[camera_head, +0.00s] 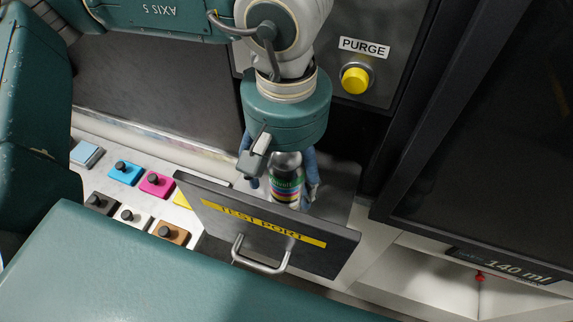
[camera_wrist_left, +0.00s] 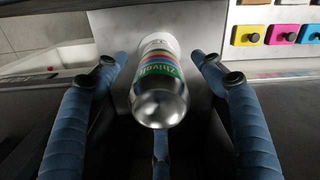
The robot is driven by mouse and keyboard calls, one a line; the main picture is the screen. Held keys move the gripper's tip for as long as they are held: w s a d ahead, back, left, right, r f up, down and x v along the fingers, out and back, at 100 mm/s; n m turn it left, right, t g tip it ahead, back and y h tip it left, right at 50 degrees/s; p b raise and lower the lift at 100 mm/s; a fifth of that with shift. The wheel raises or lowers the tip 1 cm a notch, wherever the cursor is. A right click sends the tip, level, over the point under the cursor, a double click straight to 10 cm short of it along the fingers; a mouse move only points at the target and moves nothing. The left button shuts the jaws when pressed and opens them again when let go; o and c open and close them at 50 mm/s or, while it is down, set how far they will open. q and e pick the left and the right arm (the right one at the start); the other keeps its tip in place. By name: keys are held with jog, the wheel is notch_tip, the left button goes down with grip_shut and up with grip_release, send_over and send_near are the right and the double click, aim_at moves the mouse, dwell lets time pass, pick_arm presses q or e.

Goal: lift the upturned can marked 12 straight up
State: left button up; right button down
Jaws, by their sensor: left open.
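A can (camera_head: 286,178) with a striped, multicoloured label stands behind the front panel of the test port (camera_head: 218,203). In the left wrist view the can (camera_wrist_left: 158,88) shows a bare, rounded silver end towards the camera and green lettering on its side; I cannot read a 12 on it. My left gripper (camera_head: 282,190) is above and around the can, its blue fingers pointing down. In the left wrist view the gripper (camera_wrist_left: 154,60) is open, with fingers on both sides of the can and visible gaps, and one more finger below it. My right gripper is not in view.
The panel's handle (camera_head: 260,257) sticks out in front. Several coloured buttons (camera_head: 157,183) lie to the left. A yellow purge button (camera_head: 355,80) is on the wall behind. A dark framed cabinet (camera_head: 490,150) stands right, with a 140 ml sign (camera_head: 515,268) below.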

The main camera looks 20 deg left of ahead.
pick_arm(q)
jog(key=shift+f, duration=0.45)
jog(key=c, duration=0.9)
jog(key=shift+o, duration=0.2)
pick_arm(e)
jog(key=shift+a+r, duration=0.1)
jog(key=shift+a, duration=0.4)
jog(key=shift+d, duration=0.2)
